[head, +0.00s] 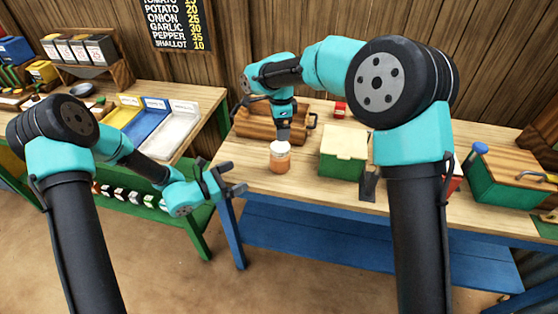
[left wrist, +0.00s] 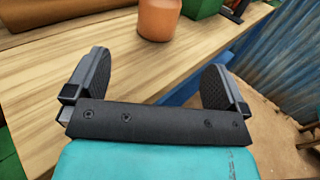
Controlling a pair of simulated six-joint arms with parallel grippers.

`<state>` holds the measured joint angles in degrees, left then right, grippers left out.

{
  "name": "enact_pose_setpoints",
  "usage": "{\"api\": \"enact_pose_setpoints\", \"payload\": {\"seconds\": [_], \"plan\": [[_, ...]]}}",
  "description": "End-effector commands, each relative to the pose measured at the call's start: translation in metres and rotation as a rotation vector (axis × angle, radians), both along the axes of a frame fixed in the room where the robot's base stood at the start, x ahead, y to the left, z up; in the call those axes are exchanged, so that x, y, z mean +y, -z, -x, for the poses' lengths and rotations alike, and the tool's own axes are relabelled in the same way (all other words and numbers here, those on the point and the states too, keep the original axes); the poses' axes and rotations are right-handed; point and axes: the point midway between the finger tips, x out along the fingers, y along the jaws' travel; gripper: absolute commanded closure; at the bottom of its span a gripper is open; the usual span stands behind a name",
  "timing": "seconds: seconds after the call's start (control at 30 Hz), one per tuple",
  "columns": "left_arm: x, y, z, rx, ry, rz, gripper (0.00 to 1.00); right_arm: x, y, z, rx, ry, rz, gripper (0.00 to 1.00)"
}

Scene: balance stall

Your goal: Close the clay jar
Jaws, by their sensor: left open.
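The small orange clay jar (head: 280,166) stands upright on the wooden table in the head view, with a pale round top (head: 280,148) that looks like a lid. Its lower body also shows at the top of the left wrist view (left wrist: 159,18), its top cut off there. My right gripper (head: 283,134) points down directly over the jar's pale top. I cannot tell whether its fingers touch or grip it. My left gripper (head: 236,178) is open and empty in front of the table's left edge, left of and apart from the jar.
A green box with a cream lid (head: 343,152) stands right of the jar. A wooden crate (head: 258,122) is behind it, and a small red object (head: 340,109) lies farther back. A green box (head: 505,182) is at far right. Table around the jar's front is clear.

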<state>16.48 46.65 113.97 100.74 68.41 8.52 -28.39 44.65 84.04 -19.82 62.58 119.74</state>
Motion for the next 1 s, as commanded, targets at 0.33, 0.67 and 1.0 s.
{"api": "enact_pose_setpoints", "payload": {"seconds": [0.33, 0.67, 1.0], "plan": [[-0.025, 0.0, -0.015, -0.001, 0.004, 0.0, 0.0, 0.0, 0.0, 0.0, 0.0, -0.001, 0.001, 0.11], [-0.068, 0.0, -0.042, 0.0, 0.003, 0.0, 0.0, 0.0, 0.0, 0.0, 0.0, -0.001, 0.001, 0.11], [-0.112, 0.0, -0.07, -0.002, 0.003, 0.0, 0.0, 0.0, 0.0, 0.0, 0.0, -0.002, 0.001, 0.11]]}}
